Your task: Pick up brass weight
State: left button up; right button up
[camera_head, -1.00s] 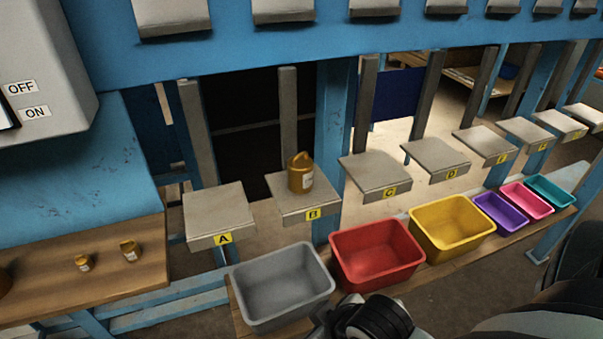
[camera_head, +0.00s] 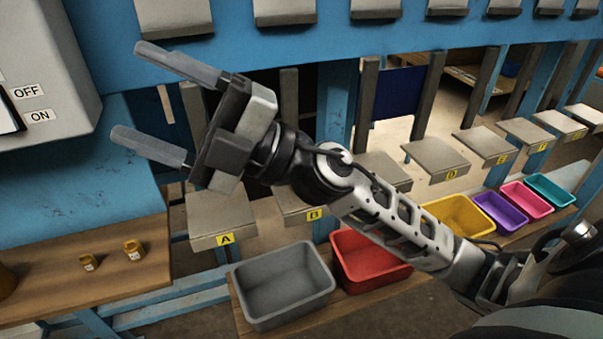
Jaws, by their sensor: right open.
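Two small brass weights stand on the wooden table at the left: one (camera_head: 88,262) and, to its right, another (camera_head: 133,250). Part of a larger brass-coloured thing (camera_head: 6,281) shows at the left picture edge. My right gripper (camera_head: 140,95) is open and empty, its two fingers pointing left, in the air above and beyond the small weights. The larger brass weight seen earlier on platform B (camera_head: 301,208) is hidden behind my right arm. My left gripper is out of view.
Platform A (camera_head: 215,212) is bare where it shows. A grey bin (camera_head: 283,318), red bin (camera_head: 375,290) and yellow bin (camera_head: 452,212) stand along a low shelf with smaller bins. A grey switch box (camera_head: 60,60) stands at the upper left. The wooden table (camera_head: 60,305) has clear room.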

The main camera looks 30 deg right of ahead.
notch_tip(320, 180, down, 10)
jog(key=n+g+h, duration=0.9)
jog(key=n, duration=0.1)
jog(key=w+d+m+t+h, duration=0.1)
jog(key=w+d+m+h, duration=0.1)
jog(key=d+h, duration=0.65)
jog(key=w+d+m+t+h, duration=0.1)
jog(key=w+d+m+h, duration=0.2)
jog(key=d, duration=1)
jog(key=shift+h, duration=0.65)
jog(key=x, duration=0.3)
jog(key=s+x, duration=0.1)
jog(key=x, duration=0.5)
jog(key=shift+s+d+f, duration=0.1)
jog(key=shift+s+f, duration=0.15)
jog(key=shift+f, duration=0.3)
jog(key=shift+p+x, duration=0.85)
jog(key=shift+x, duration=2.2)
jog(key=shift+d, duration=0.15)
jog(key=c, duration=1.5)
jog(key=shift+w+r, duration=0.1)
jog(key=shift+r, duration=0.05)
grip_shut()
